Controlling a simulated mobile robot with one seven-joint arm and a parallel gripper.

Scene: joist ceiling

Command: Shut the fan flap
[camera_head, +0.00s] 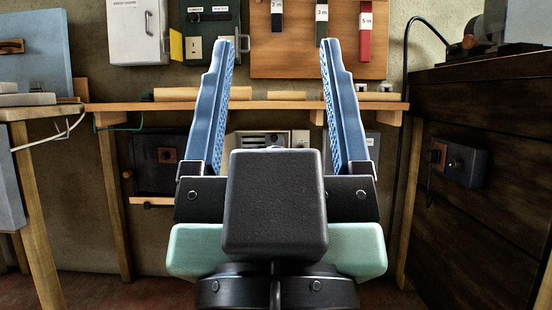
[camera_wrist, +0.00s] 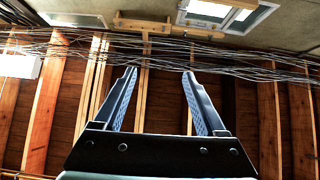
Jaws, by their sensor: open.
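My gripper (camera_head: 286,46) is open and points upward in the middle of the head view, with nothing between its blue fingers. It also shows in the wrist view (camera_wrist: 159,73), below the joist ceiling, with its fingers apart and empty. No part is plainly recognisable as the fan flap. At the top right of the wrist view, a pale framed opening (camera_wrist: 228,14) has a panel that seems tilted; I cannot tell whether it is the fan flap. My gripper is apart from it. The head view does not show the ceiling.
A bundle of loose cables (camera_wrist: 240,60) runs across beneath the wooden joists (camera_wrist: 47,110). A white box (camera_wrist: 20,64) is at the left. In the head view, a wooden shelf (camera_head: 270,105) spans the back wall, and a dark wooden cabinet (camera_head: 490,170) stands at the right.

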